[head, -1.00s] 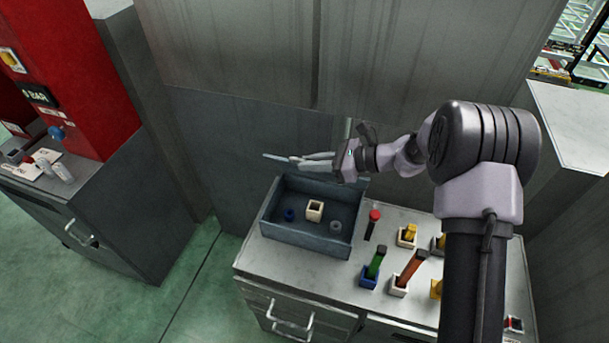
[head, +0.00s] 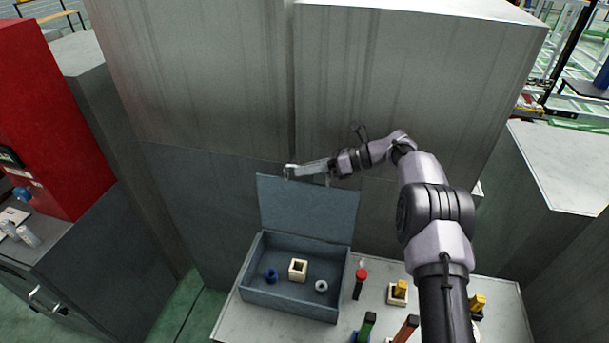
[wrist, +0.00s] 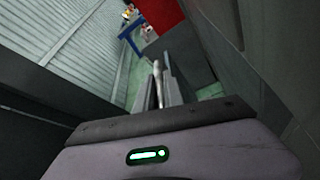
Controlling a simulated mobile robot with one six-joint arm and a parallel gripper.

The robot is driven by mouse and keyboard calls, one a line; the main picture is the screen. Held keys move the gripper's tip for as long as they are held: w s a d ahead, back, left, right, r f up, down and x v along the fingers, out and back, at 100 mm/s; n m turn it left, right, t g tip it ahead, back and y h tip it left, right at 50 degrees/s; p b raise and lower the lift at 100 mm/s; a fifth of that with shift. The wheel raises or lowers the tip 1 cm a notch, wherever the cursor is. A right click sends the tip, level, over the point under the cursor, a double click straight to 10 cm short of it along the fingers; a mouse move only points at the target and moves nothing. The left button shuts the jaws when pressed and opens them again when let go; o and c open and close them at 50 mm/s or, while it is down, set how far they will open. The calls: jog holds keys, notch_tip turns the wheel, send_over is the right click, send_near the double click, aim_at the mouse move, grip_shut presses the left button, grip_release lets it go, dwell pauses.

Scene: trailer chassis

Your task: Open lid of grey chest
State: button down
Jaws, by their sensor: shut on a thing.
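The grey chest (head: 290,303) stands on the light grey bench, open at the top. Its lid (head: 305,211) stands nearly upright along the chest's back side, its inner face toward me. My gripper (head: 306,170) is at the lid's top edge, reaching in from the right. In the wrist view, the gripper (wrist: 160,85) is shut on a pale, narrow part of the lid between its fingers. The exact contact is hard to make out. Inside the chest are a blue ring (head: 271,276), a cream square block (head: 298,269) and a white ring (head: 321,286).
Right of the chest on the bench (head: 232,318) stand a red-topped stick (head: 360,284) and several coloured holders with yellow, green and orange pieces. A tall grey cabinet (head: 400,80) rises close behind. A red machine (head: 50,120) stands left.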

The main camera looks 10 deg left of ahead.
jog(key=shift+w+f, duration=0.1)
jog(key=shift+w, duration=0.1)
jog(key=c, duration=1.5)
grip_release()
jog(key=shift+o, duration=0.2)
jog(key=shift+d, duration=0.1)
jog(key=s+v, duration=0.1)
jog(key=v, duration=1)
jog(key=shift+w+d+r, duration=0.25)
jog(key=shift+w+d, duration=0.15)
jog(key=shift+w, duration=0.1)
